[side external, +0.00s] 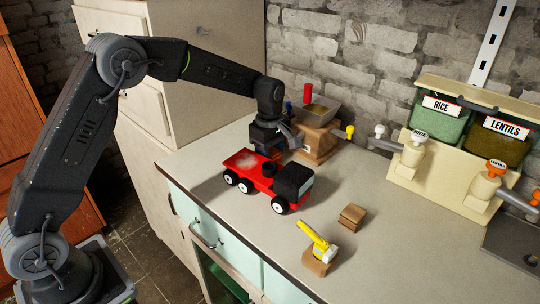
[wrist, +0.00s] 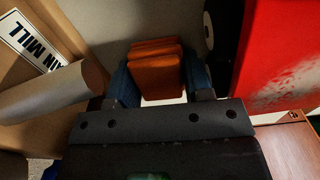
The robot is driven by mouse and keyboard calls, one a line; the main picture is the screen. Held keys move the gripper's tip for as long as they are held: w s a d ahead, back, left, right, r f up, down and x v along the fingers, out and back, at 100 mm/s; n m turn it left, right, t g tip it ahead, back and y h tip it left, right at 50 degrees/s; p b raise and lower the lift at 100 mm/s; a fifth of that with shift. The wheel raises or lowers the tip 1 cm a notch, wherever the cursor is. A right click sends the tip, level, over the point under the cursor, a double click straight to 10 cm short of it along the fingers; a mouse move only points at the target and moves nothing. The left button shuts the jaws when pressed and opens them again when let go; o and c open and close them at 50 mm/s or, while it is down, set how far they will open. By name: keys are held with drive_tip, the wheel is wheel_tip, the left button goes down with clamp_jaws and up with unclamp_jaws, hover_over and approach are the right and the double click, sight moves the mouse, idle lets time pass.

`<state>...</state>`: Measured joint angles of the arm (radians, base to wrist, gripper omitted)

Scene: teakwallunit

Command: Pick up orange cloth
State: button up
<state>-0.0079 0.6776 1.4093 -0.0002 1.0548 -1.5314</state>
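The orange cloth (wrist: 157,70) shows in the wrist view as a small folded stack on the pale worktop, between my two fingers. My gripper (wrist: 160,85) has its blue fingers apart, one on each side of the cloth. They are close to its edges, and I cannot tell whether they touch it. In the side external view my gripper (side external: 268,138) points down behind the red toy truck (side external: 268,178). The cloth is hidden there by the truck and gripper.
Dispensers (side external: 440,150) line the wall.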

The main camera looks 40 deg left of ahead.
drive_tip(key=shift+c, duration=1.1)
drive_tip(key=shift+r, duration=0.1)
drive_tip(key=shift+r, duration=0.6)
wheel_tip(320, 180, up, 3)
drive_tip(key=shift+f, duration=0.2)
drive_tip(key=s+a+r, duration=0.5)
drive_tip(key=a+r, duration=0.2)
drive_tip(key=a, duration=0.3)
drive_tip(key=shift+a, duration=0.3)
drive_tip(key=o, duration=0.4)
drive_tip(key=c, duration=0.3)
drive_tip(key=shift+c, duration=0.2)
